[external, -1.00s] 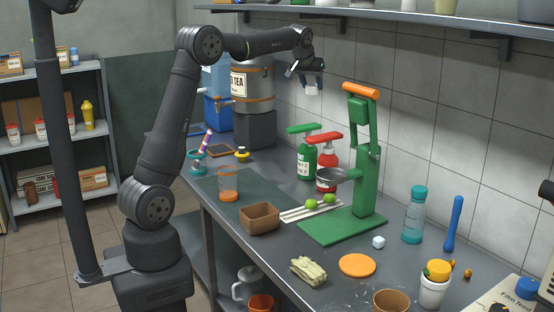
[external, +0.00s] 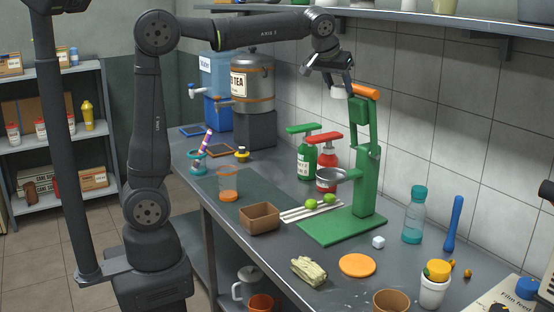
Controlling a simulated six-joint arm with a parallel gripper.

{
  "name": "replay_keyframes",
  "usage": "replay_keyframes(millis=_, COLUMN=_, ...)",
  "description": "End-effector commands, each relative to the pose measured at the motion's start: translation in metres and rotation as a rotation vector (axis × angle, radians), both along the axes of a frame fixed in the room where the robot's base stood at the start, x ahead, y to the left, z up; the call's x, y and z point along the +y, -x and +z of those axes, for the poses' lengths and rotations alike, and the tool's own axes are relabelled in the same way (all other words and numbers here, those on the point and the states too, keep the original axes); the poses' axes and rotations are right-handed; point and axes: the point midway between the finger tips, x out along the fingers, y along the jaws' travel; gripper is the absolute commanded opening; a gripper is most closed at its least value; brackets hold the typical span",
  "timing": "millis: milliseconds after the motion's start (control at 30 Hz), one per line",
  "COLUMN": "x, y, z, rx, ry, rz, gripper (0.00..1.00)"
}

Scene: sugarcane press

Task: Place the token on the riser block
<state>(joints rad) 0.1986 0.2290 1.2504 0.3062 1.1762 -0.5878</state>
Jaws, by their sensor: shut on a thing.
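My gripper (external: 339,84) is high above the counter, beside the top of the green press (external: 365,150) and its orange handle. It is shut on a small white piece (external: 338,93), which I take to be the token; its shape is hard to make out. The piece is in the air, left of the orange handle; whether they touch cannot be told. No block is clearly marked as the riser.
Green and red pump bottles (external: 307,160) stand behind the press. A clear teal-capped bottle (external: 413,215) and blue pestle (external: 454,222) stand to the right. A brown box (external: 260,218), orange disc (external: 357,265) and pale bundle (external: 309,271) lie in front. A shelf (external: 400,13) runs above.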

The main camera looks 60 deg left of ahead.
Motion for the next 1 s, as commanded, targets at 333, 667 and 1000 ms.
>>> replay_keyframes(millis=333, x=-0.155, y=-0.001, z=-0.031, rx=0.003, ry=0.0, rz=-0.305, gripper=0.23)
replay_keyframes(millis=667, x=-0.32, y=0.029, z=-0.097, rx=0.004, ry=0.0, rz=-0.706, gripper=0.23)
replay_keyframes(millis=1000, x=-0.442, y=0.106, z=-0.17, rx=0.002, ry=-0.001, rz=-1.029, gripper=0.23)
